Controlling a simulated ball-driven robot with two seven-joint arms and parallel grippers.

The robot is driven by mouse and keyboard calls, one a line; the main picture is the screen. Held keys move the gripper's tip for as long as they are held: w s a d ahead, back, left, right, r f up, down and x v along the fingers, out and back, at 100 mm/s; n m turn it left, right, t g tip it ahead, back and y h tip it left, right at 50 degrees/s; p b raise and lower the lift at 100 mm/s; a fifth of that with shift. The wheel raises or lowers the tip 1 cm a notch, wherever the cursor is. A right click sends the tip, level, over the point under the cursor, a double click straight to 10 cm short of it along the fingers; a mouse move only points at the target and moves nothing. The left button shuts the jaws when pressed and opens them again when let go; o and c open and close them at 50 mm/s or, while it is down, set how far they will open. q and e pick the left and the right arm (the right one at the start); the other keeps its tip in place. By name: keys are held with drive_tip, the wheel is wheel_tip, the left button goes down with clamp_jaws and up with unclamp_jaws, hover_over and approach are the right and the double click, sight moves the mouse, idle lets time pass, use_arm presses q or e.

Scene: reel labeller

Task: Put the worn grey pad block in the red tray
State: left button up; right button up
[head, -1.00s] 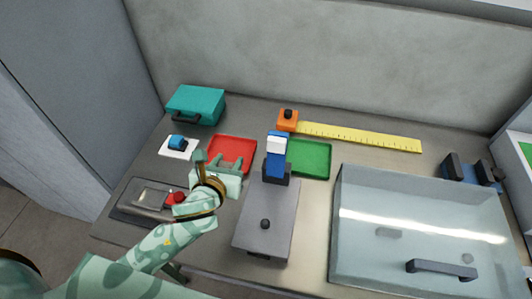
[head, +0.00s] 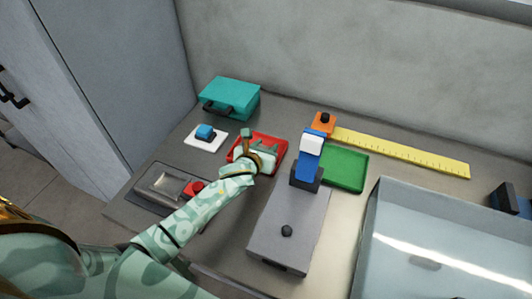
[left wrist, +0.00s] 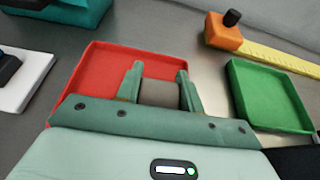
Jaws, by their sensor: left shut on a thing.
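The red tray (head: 272,142) lies on the bench between the white plate and the green tray. My left gripper (head: 258,148) is over the red tray. In the left wrist view the gripper (left wrist: 160,85) is shut on the worn grey pad block (left wrist: 159,93), which shows dark grey-brown between the two fingers. The red tray (left wrist: 105,70) is behind and beneath them there. I cannot tell whether the block touches the tray floor. In the head view the block is hidden by my gripper. My right gripper is not in view.
A green tray (head: 345,169) and a grey machine with a blue-and-white post (head: 308,163) stand to the right. A white plate with a blue block (head: 205,133) and a teal case (head: 230,97) are to the left. A clear-lidded box (head: 440,240) fills the right front.

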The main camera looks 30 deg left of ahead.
use_arm(q)
drive_tip(key=shift+f, duration=0.9)
drive_tip(key=shift+r, duration=0.15)
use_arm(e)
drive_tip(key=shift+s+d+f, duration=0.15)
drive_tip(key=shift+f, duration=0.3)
use_arm(q)
drive_tip(key=o, duration=1)
drive_tip(key=shift+s+r, duration=0.1)
drive_tip(key=shift+s, duration=0.1)
drive_tip(key=p+v, duration=0.3)
drive_tip(key=v, duration=0.8)
drive_tip(key=shift+s, duration=0.35)
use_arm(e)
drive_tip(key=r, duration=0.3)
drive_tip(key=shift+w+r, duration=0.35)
